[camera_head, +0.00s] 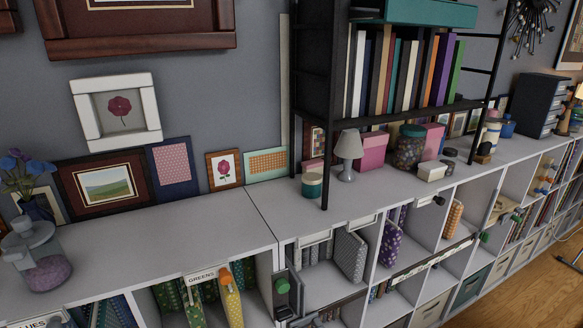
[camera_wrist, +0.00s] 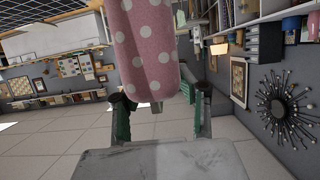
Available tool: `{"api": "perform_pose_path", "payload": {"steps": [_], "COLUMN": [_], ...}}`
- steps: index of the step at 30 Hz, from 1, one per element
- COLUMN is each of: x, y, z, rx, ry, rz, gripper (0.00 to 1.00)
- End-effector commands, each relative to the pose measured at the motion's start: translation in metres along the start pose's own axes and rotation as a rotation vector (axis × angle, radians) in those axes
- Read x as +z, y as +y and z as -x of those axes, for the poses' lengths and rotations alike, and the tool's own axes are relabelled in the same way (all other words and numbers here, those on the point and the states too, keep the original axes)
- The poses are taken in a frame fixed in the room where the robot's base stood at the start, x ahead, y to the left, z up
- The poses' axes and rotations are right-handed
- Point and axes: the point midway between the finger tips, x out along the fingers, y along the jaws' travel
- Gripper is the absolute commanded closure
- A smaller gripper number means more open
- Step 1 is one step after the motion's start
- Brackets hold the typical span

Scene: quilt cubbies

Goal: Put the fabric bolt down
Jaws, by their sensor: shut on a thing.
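A pink fabric bolt with white dots (camera_wrist: 150,50) fills the upper middle of the wrist view, with its lower end toward my gripper. My gripper (camera_wrist: 158,100) shows in the wrist view with a green-padded finger on each side of the bolt's lower end. It is shut on the bolt, which is clear of any shelf in that view. The bolt's far end runs out of frame. I cannot make out the held bolt or my gripper in the head view.
White cubbies (camera_head: 222,236) run along the wall. One, labelled GREENS, holds green and yellow bolts (camera_head: 230,300). Grey bolts (camera_head: 350,252) and a purple bolt (camera_head: 390,242) stand in other cubbies. A glass jar (camera_head: 40,262) and a lamp (camera_head: 348,150) stand on top. Bare top lies between them.

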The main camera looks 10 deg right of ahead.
Motion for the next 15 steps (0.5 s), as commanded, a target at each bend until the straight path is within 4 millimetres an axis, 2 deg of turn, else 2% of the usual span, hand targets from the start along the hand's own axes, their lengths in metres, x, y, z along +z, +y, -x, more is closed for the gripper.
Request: {"api": "perform_pose_path", "payload": {"steps": [1,8,15], "x": [0.007,0.037,0.080], "y": [-0.016,-0.093,-0.193], "z": [-0.003,-0.007,0.002], "rx": [-0.028,-0.172,-0.367], "ry": [0.000,0.000,-0.001], "rz": [0.009,0.061,0.131], "gripper": [1.00,1.00,1.00]}}
